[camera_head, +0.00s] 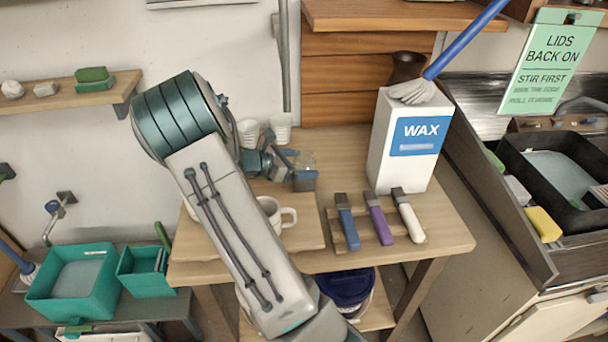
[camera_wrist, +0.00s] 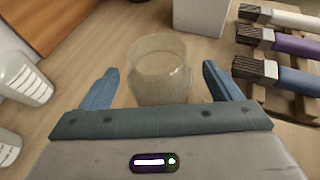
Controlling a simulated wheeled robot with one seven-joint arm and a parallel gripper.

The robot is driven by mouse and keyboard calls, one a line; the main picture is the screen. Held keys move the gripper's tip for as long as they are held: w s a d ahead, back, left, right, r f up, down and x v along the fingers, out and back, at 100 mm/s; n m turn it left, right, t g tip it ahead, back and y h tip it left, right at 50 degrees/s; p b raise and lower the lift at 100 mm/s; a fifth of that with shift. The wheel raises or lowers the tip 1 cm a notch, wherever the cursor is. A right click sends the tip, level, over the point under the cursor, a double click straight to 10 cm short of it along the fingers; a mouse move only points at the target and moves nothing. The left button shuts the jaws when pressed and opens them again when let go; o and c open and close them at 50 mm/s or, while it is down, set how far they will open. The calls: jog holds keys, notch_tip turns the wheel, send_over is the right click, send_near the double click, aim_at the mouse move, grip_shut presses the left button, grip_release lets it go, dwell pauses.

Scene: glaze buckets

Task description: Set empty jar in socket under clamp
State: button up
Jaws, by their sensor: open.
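An empty clear jar (camera_wrist: 160,68) stands upright on the wooden table (camera_head: 440,232). In the wrist view it sits between the two blue fingers of my gripper (camera_wrist: 161,78), which is open, with a finger on each side and a visible gap to each. The jar's lower near side is partly hidden by the gripper body. In the head view the jar (camera_head: 306,160) is small, just right of my gripper (camera_head: 290,166) and partly covered by it. I cannot make out a socket or a clamp in either view.
White cups (camera_head: 249,132) stand behind my gripper, and show left in the wrist view (camera_wrist: 24,78). A white mug (camera_head: 285,214) stands in front. Several brushes (camera_head: 378,218) lie on a rack to the right, below the WAX box (camera_head: 385,150). Bare table lies around the jar.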

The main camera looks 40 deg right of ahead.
jog(key=c, duration=1.5)
jog(key=shift+o, duration=0.2)
jog(key=shift+r, duration=0.15)
